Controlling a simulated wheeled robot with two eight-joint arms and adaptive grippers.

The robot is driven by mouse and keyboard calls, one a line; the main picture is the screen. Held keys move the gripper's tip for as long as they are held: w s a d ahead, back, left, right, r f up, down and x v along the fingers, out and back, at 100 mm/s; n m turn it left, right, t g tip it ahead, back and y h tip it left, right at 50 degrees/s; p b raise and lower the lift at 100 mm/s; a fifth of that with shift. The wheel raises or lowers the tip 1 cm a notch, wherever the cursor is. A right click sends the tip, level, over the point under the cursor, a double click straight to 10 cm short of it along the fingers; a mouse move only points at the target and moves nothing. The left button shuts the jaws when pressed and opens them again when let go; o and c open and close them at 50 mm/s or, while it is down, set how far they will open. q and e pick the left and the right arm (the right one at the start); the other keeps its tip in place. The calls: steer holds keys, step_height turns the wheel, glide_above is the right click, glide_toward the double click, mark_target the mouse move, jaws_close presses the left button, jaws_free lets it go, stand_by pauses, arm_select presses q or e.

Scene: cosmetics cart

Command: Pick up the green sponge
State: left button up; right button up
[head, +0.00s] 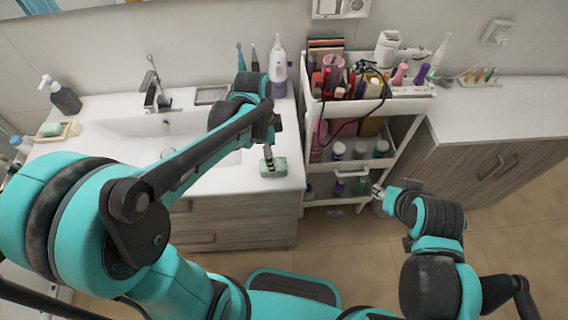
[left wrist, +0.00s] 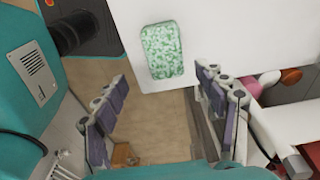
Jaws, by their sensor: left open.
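The green sponge (head: 274,168) lies flat on the right front corner of the white sink counter. It also shows in the left wrist view (left wrist: 162,50) as a speckled green block near the counter's edge. My left gripper (head: 269,156) is over the sponge in the head view, hiding a little of it. In the left wrist view my left gripper (left wrist: 161,80) has its two fingers spread wide, with nothing between them. The sponge appears just beyond the fingertips, untouched as far as I can see. My right gripper (head: 378,191) is low beside the cart, small and unclear.
The white cart (head: 410,91), full of cosmetics, stands right of the counter. A purple and white bottle (head: 278,72) stands at the counter's back. The sink basin (head: 130,130) is partly behind my left arm. The counter around the sponge is clear.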

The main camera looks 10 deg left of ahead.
arm_select(q)
step_height(320, 180, down, 3)
steer(key=shift+r+b, duration=0.1)
steer(key=shift+b, duration=0.45)
steer(key=f+b, duration=0.1)
steer(key=f, duration=0.1)
steer(key=w+f+b, duration=0.1)
steer(key=f, duration=0.2)
steer(key=shift+d, duration=0.1)
steer(key=shift+r, duration=0.1)
steer(key=shift+f, duration=0.25)
steer(key=c, duration=1.4)
